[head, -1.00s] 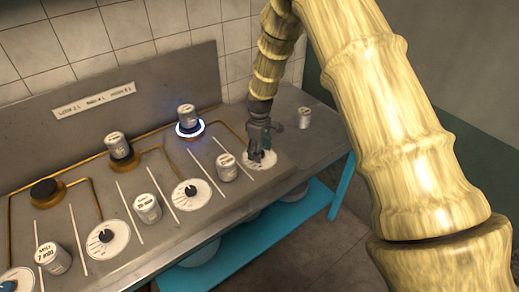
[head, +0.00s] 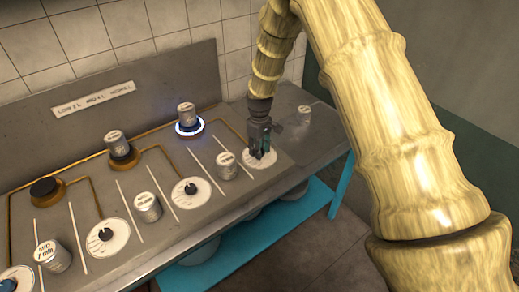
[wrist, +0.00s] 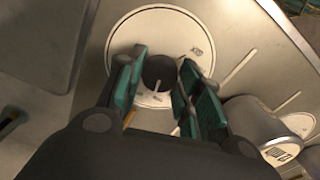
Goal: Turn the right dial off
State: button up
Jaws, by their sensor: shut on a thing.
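The right dial (head: 260,158) is a white disc with a dark round knob, at the right end of the bench. In the wrist view its knob (wrist: 160,72) sits between my gripper's green-padded fingers, with a pale pointer line on the disc to its right. My gripper (head: 262,150) points down over this dial and is shut on the knob. In the wrist view the gripper (wrist: 158,88) hides the lower part of the disc. A blue-lit burner (head: 190,128) with a can (head: 187,113) on it stands at the back.
A can (head: 227,165) stands close left of the right dial and shows in the wrist view (wrist: 255,122). The middle dial (head: 192,191) and left dial (head: 106,237) lie further left. The bench's right end is mostly clear.

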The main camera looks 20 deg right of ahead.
jog(key=m, duration=0.3)
jog(key=shift+w, duration=0.1)
jog(key=shift+r, duration=0.1)
jog(key=o, duration=1)
jog(key=shift+o, duration=0.2)
notch_tip(320, 180, up, 12)
dwell(0.4)
